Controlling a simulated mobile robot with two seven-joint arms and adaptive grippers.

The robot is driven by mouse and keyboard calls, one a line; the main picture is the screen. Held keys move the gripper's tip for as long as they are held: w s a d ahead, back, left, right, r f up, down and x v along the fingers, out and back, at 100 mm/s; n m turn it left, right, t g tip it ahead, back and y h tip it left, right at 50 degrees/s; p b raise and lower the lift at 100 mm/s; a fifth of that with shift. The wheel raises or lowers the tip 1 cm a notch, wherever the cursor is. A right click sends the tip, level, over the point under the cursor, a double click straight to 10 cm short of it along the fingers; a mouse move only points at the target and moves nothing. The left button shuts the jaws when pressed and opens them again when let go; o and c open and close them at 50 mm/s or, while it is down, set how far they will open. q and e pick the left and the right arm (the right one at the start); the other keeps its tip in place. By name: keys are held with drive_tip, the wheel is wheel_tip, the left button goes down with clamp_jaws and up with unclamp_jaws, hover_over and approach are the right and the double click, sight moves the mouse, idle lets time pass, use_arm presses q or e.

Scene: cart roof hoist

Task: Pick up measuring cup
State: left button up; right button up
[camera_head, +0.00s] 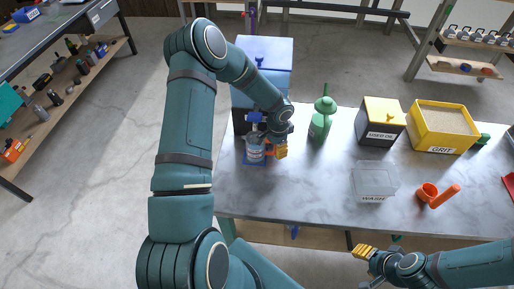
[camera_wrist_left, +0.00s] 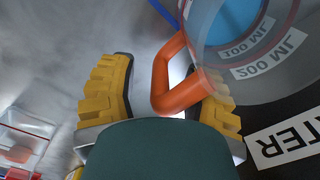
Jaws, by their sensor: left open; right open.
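The measuring cup (camera_head: 254,152) is clear, with an orange handle and blue contents. It stands at the left of the grey table, in front of a blue dispenser (camera_head: 262,62) with a blue tap (camera_head: 254,117). In the left wrist view the cup (camera_wrist_left: 262,70) shows "100 ML" and "200 ML" marks. My left gripper (camera_head: 280,150) is at the handle side of the cup. Its yellow fingers (camera_wrist_left: 162,105) are apart, with the orange handle (camera_wrist_left: 165,75) between them; contact is not clear. My right gripper (camera_head: 362,254) is open and empty at the table's front edge.
A green bottle (camera_head: 321,124) stands right of the dispenser. The table's front middle is clear.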

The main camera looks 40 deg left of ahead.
use_arm(q)
clamp_jaws()
drive_tip(key=shift+r, duration=0.15)
